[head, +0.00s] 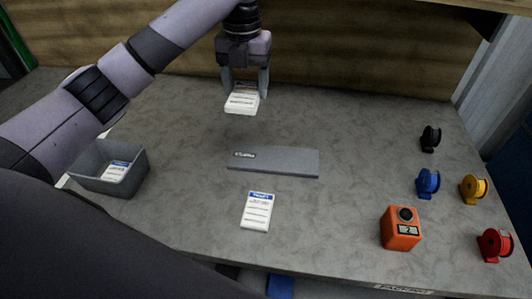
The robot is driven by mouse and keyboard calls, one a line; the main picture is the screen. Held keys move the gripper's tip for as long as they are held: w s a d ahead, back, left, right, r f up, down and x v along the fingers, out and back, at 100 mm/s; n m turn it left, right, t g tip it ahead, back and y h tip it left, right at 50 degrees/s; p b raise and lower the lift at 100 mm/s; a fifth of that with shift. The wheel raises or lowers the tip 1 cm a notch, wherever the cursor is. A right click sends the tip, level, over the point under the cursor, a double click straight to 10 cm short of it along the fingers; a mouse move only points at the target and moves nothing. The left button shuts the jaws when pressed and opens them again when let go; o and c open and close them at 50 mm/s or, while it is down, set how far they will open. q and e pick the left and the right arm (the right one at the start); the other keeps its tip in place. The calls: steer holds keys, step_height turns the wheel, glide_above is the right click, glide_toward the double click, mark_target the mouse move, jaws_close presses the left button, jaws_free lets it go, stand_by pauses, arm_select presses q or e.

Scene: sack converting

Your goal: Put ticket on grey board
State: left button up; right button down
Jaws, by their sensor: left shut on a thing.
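My left gripper (244,84) comes in from the upper left and is shut on a white ticket (241,104) with faint print. It holds this ticket above the back of the table, behind the grey board. Another white ticket (257,212) with a blue header lies on the table in front of the board. My right gripper is not in view.
An orange box (400,229) with a dial stands front right. Black (430,138), blue (428,184), yellow (473,188) and red (495,245) spools stand along the right.

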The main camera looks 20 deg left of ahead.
mark_target(250, 160)
arm_select(q)
step_height(250, 160, down, 20)
steer(key=shift+r, duration=0.1)
stand_by(0.4)
steer(key=shift+f, duration=0.2)
steer(key=o, duration=1.1)
steer(key=shift+r, duration=0.15)
step_height(250, 160, up, 12)
steer(key=shift+r, duration=0.1)
